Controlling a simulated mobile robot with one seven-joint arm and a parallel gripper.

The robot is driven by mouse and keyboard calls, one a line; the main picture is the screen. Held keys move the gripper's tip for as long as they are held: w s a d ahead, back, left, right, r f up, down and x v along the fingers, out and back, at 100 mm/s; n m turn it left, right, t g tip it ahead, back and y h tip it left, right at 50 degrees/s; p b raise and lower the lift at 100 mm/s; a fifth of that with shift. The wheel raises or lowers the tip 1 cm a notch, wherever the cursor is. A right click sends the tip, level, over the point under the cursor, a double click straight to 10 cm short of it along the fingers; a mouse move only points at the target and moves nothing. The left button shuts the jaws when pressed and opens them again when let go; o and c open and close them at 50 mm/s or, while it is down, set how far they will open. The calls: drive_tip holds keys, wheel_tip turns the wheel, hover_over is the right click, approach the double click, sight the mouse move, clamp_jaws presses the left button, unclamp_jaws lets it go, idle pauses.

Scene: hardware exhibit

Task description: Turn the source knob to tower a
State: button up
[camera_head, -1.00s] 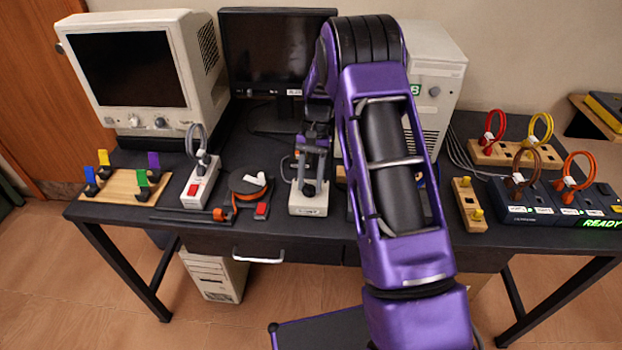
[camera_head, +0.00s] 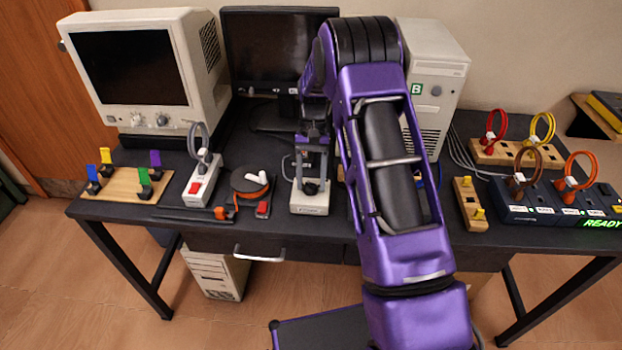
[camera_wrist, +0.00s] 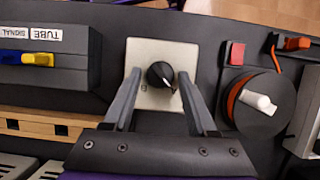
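The source knob (camera_wrist: 160,74) is a round black knob with a pale pointer mark on a beige box (camera_wrist: 152,50). In the wrist view the mark points to the lower right. In the head view the beige box (camera_head: 309,206) stands near the desk's front edge, with the dark knob (camera_head: 310,188) on top. My gripper (camera_wrist: 160,76) is open, with one finger on each side of the knob and visible gaps between. In the head view my gripper (camera_head: 311,176) is above the box. A beige tower marked B (camera_head: 440,75) stands at the back.
An orange-wrapped reel (camera_head: 250,182) and a white power strip (camera_head: 203,182) lie left of the box. A black switch unit labelled TUBE (camera_wrist: 50,55) and a wooden strip (camera_wrist: 40,122) are beside it in the wrist view. An unmarked-looking beige tower (camera_head: 215,272) stands under the desk.

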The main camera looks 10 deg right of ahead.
drive_tip(key=shift+o, duration=0.8)
drive_tip(key=p+v, duration=0.1)
drive_tip(key=v, duration=1.6)
drive_tip(key=shift+r, duration=0.25)
